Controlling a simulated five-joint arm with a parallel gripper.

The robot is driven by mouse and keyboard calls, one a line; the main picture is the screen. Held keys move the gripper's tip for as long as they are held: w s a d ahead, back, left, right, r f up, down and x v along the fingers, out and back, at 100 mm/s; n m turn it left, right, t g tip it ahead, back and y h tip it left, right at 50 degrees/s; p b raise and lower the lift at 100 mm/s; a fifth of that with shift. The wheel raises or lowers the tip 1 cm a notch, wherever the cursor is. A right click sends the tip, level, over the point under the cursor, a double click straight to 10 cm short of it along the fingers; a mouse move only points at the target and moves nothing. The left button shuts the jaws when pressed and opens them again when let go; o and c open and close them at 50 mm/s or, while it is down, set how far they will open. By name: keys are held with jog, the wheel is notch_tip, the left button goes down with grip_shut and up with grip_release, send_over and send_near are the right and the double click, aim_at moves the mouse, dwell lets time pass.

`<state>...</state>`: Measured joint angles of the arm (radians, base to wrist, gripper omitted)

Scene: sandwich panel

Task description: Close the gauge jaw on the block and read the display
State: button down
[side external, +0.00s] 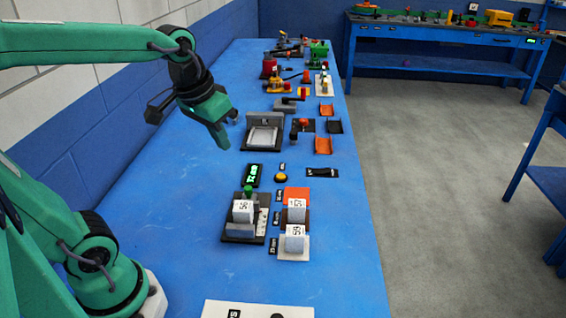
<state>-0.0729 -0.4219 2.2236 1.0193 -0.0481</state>
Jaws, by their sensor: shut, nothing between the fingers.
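The gauge (238,237) is a dark base on the blue bench with a green knob (248,191) at its back. A white block (242,211) with a printed label sits on it, between the knob end and a grey front piece (241,229). I cannot tell whether the jaw touches the block. The display (254,175) is a dark panel with lit green digits, too small to read surely, just behind the gauge. My gripper (224,144) is shut and empty, pointing down above the bench, behind and to the left of the display, apart from the gauge.
Two more labelled white blocks (297,208) (294,240) stand on pads right of the gauge, beside an empty orange pad (297,194). A yellow button (281,177) is near the display. A grey fixture (263,134) and orange trays (323,145) lie further back. The bench's front left is clear.

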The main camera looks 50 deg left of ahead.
jog(key=w+a+n+g, duration=0.1)
jog(key=w+a+g, duration=0.15)
jog(key=w, duration=0.35)
jog(key=n, duration=0.1)
send_over(248, 197)
jog(key=w+d, duration=0.2)
notch_tip(248, 197, down, 3)
jog(key=w+a+f+n+g+h, duration=0.1)
jog(key=w+a+f+n+g, duration=0.1)
jog(key=w+a+f, duration=0.5)
notch_tip(248, 197, down, 3)
jog(key=shift+w+a+f+n+g, duration=0.15)
jog(key=shift+a+n+g, duration=0.2)
jog(key=shift+g, duration=0.5)
jog(key=x, duration=1)
jog(key=shift+d, duration=0.35)
jog(key=shift+s+d, duration=0.5)
jog(key=shift+s, duration=0.35)
jog(key=shift+s+d, duration=0.45)
jog(key=shift+s, duration=0.4)
